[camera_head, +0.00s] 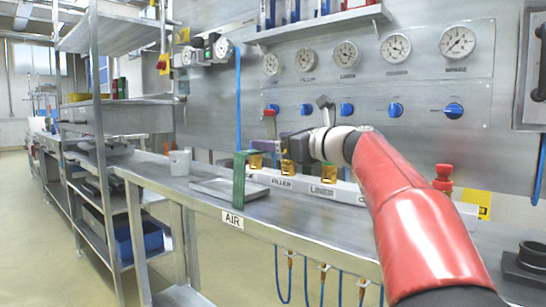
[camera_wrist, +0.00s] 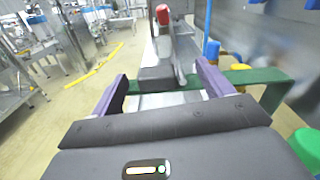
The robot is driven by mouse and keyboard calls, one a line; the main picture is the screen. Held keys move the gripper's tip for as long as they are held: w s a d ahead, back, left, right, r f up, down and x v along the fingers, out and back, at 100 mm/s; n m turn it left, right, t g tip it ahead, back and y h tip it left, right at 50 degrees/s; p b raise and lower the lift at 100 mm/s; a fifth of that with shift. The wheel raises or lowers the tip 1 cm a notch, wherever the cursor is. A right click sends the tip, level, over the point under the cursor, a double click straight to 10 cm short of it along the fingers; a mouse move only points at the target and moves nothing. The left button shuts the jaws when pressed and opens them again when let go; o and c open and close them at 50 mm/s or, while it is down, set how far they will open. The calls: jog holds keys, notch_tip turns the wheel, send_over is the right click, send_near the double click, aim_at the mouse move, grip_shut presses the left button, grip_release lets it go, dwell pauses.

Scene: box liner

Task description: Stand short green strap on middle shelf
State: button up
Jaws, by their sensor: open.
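A green strap (camera_head: 239,180) stands upright at the front of the metal bench, beside a shallow tray. In the wrist view, a green bar (camera_wrist: 245,77) runs across beyond my fingers and bends down at its right end; it looks like the same piece. My gripper (camera_wrist: 163,76) is open, its two purple fingers apart, with nothing visibly clamped. In the head view my gripper (camera_head: 292,146) is over the bench, right of the upright strap; whether it touches anything I cannot tell. The rack's middle shelf (camera_head: 130,119) is at the left, with small items at its back.
A white label rail (camera_head: 320,188) with brass fittings lies along the bench. The shallow tray (camera_head: 222,188) and a grey cup (camera_head: 180,163) sit left of it. Gauges and blue knobs line the back wall. A blue bin (camera_head: 140,238) is low in the rack.

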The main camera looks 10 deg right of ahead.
jog(key=x, duration=0.5)
jog(key=shift+w+a+r+p, duration=0.1)
jog(key=shift+a+p, duration=0.05)
jog(key=shift+p, duration=0.15)
jog(key=shift+c, duration=0.2)
jog(key=c, duration=1.2)
jog(key=shift+r, duration=0.15)
